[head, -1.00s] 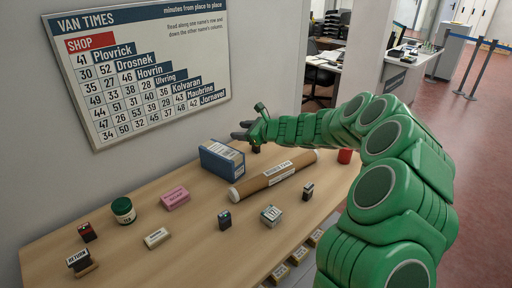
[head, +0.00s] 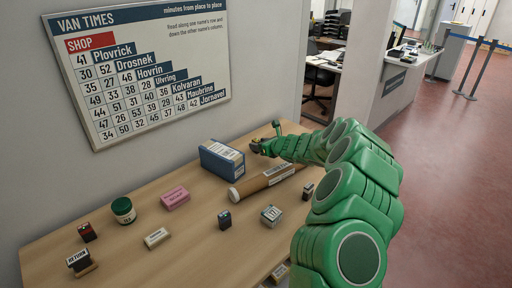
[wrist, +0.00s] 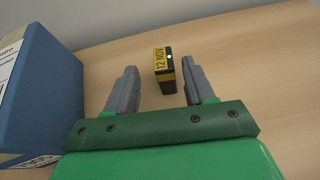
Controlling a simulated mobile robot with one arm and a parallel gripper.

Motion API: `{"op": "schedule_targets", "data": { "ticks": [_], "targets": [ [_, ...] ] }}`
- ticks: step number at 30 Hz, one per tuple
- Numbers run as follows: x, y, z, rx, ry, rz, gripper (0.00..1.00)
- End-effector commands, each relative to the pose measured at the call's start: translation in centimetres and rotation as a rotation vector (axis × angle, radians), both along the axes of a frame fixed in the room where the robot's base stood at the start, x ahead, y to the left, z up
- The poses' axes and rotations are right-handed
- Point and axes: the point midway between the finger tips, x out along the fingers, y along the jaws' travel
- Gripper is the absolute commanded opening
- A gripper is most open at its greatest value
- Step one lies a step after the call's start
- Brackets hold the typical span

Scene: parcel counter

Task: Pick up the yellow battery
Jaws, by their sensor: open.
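The yellow battery (wrist: 161,62) is a small yellow and black block marked "12 NOV". In the wrist view it stands on the wooden counter, just ahead of and between my fingertips, closer to the right one. My gripper (wrist: 158,82) is open and empty, with a finger on each side of the gap. In the head view my gripper (head: 257,147) is low over the counter's far part, right beside the blue box; the battery is hardly distinguishable there.
The blue box (head: 218,163) stands close to the left of my gripper, also in the wrist view (wrist: 40,95). A cardboard tube (head: 262,182) lies in front. Several small blocks, a pink box (head: 175,198) and a green jar (head: 123,210) sit further left. The wall is behind.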

Motion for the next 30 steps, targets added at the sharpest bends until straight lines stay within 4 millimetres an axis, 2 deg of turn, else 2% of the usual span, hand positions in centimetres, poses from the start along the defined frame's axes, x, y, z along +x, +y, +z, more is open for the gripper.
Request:
{"op": "schedule_targets", "data": {
  "ticks": [21, 30],
  "targets": [
    [3.7, 2.5, -1.9, -0.001, -0.001, 0.002, 0.53],
    [4.2, 2.8, -2.0, 0.001, -0.002, 0.001, 0.53]
  ]
}}
